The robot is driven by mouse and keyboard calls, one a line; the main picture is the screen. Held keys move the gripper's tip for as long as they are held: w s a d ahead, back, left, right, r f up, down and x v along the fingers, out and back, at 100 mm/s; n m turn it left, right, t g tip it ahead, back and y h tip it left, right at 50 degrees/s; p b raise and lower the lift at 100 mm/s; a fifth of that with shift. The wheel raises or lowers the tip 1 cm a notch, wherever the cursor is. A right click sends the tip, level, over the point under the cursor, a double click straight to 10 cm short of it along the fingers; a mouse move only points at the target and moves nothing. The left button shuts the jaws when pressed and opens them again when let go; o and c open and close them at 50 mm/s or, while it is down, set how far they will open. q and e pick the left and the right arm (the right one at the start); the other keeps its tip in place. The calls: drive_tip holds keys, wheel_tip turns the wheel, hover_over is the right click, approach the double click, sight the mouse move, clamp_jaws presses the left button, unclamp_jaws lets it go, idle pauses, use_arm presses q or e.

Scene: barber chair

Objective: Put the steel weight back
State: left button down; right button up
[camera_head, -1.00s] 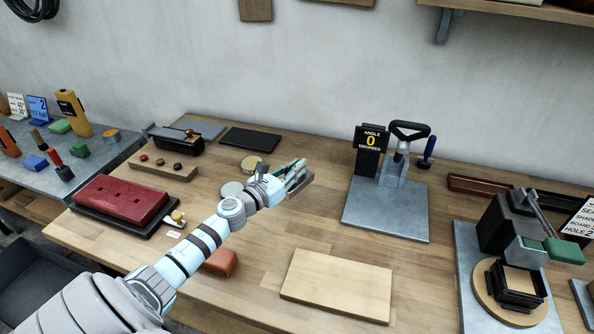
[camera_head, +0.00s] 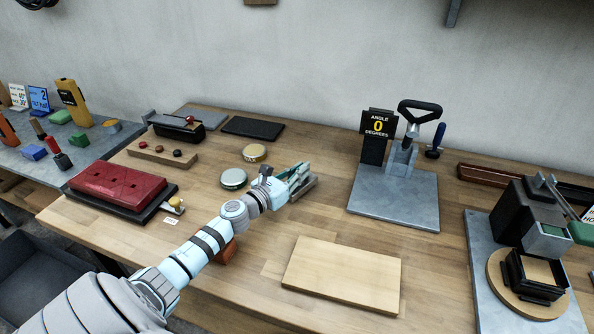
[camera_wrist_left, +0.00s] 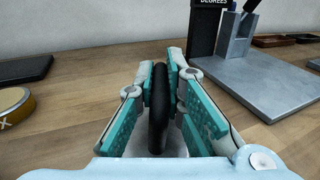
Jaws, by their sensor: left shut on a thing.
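My left gripper (camera_head: 299,183) is shut on the black ring-like handle of a grey object, which looks like the steel weight. In the left wrist view the black handle (camera_wrist_left: 159,105) stands upright between the two fingers of the gripper (camera_wrist_left: 162,95). A piece of the grey body (camera_wrist_left: 165,150) shows below it, mostly hidden by the fingers. In the head view a grey part (camera_head: 305,189) shows at the fingertips, over the middle of the bench. I cannot tell whether it touches the wood. My right gripper is in neither view.
The angle stand's steel plate (camera_head: 385,213) lies right of the gripper. A pale wooden board (camera_head: 342,275) lies in front. A round grey-green tin (camera_head: 233,179) and a yellow tin (camera_head: 254,152) are to the left. A red block (camera_head: 120,185) lies farther left. Bare wood surrounds the gripper.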

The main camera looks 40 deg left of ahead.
use_arm(q)
drive_tip(key=shift+f+b, duration=0.25)
drive_tip(key=shift+b, duration=0.2)
drive_tip(key=c, duration=1.6)
unclamp_jaws()
drive_tip(key=shift+f, duration=0.1)
